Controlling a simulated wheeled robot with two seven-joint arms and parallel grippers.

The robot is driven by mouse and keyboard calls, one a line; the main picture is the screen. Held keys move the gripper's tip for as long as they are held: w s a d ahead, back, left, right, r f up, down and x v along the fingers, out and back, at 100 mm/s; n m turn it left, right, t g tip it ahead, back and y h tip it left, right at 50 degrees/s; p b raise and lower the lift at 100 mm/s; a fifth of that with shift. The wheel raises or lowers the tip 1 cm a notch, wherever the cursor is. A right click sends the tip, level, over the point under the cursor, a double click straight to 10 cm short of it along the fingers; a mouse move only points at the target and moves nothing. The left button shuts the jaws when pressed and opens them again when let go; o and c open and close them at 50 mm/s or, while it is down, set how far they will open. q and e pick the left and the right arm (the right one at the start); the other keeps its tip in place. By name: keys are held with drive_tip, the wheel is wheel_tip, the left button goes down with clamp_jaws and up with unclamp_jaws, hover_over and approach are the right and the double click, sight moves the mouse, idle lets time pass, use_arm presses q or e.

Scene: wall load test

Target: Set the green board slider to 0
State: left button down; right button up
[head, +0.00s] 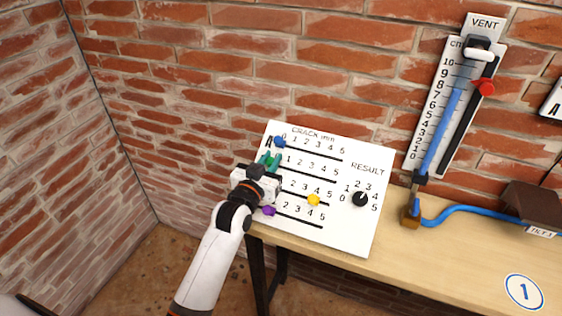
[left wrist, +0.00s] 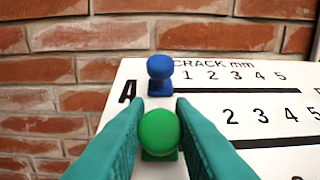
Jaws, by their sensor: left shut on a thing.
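The white board (head: 380,160) headed "CRACK mm" leans or lies on the bench by the brick wall. My left gripper (head: 268,161) is at its left side, its teal fingers closed around the green slider knob (left wrist: 159,132). In the left wrist view the fingers (left wrist: 160,140) stand on both sides of the green knob. The knob is at the left end of the second row, almost in line below the blue knob; its 0 mark is hidden. My right gripper is not in view.
The blue knob (head: 280,141) is at the left end of the top row. A yellow knob (head: 314,200), a purple knob (head: 268,210) and a black RESULT dial (head: 360,199) are on the board. A vent gauge (head: 440,110) with blue tube stands right. The bench (head: 450,265) front is clear.

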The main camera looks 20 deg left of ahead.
use_arm(q)
drive_tip(key=shift+a, duration=0.1)
drive_tip(key=c, duration=1.6)
unclamp_jaws()
drive_tip(key=o, duration=0.3)
drive_tip(key=shift+a, duration=0.2)
drive_tip(key=shift+d, duration=0.1)
drive_tip(key=shift+s+f, duration=0.1)
drive_tip(key=shift+s, duration=0.35)
drive_tip(key=s+b, duration=0.1)
drive_tip(key=s, duration=1)
drive_tip(key=shift+a, duration=0.25)
